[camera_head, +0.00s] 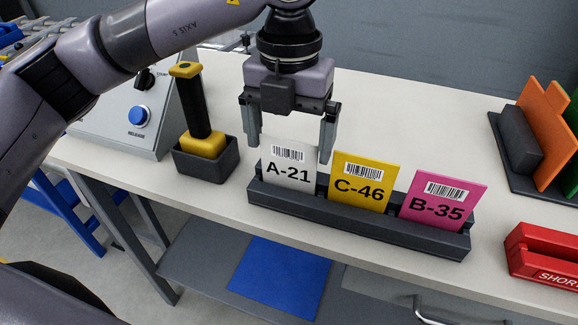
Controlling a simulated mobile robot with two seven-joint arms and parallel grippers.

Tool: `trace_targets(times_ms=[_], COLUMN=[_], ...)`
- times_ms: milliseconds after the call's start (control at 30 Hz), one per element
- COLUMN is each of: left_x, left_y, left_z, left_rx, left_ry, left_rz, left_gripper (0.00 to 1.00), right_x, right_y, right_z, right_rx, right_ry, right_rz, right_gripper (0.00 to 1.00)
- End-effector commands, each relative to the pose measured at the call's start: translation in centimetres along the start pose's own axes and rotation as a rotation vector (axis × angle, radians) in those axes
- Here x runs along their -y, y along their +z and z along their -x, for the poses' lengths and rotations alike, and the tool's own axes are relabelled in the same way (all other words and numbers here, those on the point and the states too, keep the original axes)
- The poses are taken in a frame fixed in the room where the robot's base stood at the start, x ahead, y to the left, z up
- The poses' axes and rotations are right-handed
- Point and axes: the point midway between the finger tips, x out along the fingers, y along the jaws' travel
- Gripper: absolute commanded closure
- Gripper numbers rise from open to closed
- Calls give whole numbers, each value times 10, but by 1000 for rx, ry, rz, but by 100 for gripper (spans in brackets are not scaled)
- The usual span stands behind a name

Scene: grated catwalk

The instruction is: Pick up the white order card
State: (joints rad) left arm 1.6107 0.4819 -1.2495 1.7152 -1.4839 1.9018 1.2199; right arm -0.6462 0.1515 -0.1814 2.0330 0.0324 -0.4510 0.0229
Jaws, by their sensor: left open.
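The white order card (289,165), marked A-21 with a barcode, stands in the left slot of a dark grey rack (355,227) on the white table. A yellow card (362,182) marked C-46 and a pink card (440,199) marked B-35 stand to its right in the same rack. My left gripper (289,150) points down at the white card, with one finger at each side of it. It is open, and I cannot tell how close the fingers are to the card. My right gripper is not in view.
A black-and-yellow handled tool (203,143) stands in a dark holder left of the rack. Left of that is a grey box with a blue button (139,115). A red holder (545,256) and an orange card (541,125) are at the right. The table behind the rack is clear.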

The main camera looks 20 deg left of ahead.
Motion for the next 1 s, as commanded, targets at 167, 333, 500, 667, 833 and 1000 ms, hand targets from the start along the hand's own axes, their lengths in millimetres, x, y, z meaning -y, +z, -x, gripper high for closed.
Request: trace_targets(times_ms=[167, 333, 500, 667, 833, 1000], left_x=[-1, -1, -1, -1, 0, 0], left_y=[-2, -2, -2, -2, -2, -2], left_z=[-30, -39, -38, -38, -38, -32], left_rx=[-4, 1, 1, 1, 1, 3], left_ry=[-1, -4, -4, -4, -4, -4], left_rz=[1, 1, 1, 1, 1, 1], left_gripper=[3, 3, 13, 40, 40, 40], right_x=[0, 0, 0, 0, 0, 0], right_y=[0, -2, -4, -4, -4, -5], right_z=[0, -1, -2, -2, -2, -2], right_rx=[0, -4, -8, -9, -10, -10], right_ry=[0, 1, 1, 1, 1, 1], right_rz=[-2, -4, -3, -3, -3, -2], right_gripper=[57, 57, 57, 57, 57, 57])
